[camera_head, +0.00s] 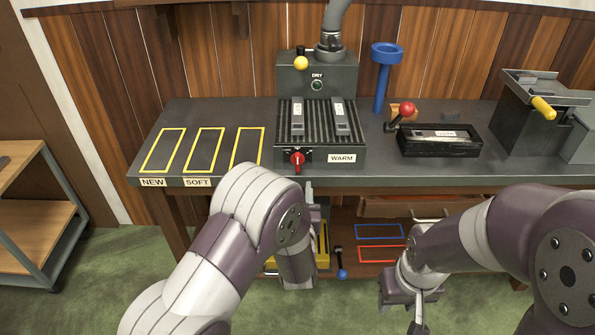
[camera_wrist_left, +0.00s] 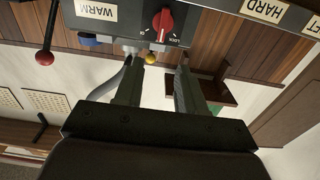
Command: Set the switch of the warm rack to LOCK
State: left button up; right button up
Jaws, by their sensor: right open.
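The warm rack (camera_head: 276,156) is a dark ribbed block on the bench, with a WARM label (camera_head: 341,158) and two labelled pieces in its slots. Its switch is a red knob (camera_head: 297,159) on the front face. In the left wrist view the scene is upside down; the red knob (camera_wrist_left: 163,19) has a white line and LOCK lettering beside it. I cannot tell its exact setting. My left gripper (camera_wrist_left: 159,60) is open and empty, its fingers apart below the knob in that view; in the head view my arm mostly hides it. My right gripper (camera_head: 408,300) is open and low, before the shelf.
A red-knobbed lever (camera_head: 407,109) and a black tray (camera_head: 440,145) stand right of the rack. A blue funnel stand (camera_head: 382,75) is behind. Yellow-outlined NEW and SOFT spaces (camera_head: 204,150) at left are empty. A yellow-handled machine (camera_head: 530,110) stands far right.

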aim_at(298, 158)
pick_arm(q)
jog(key=w, duration=1.1)
grip_shut()
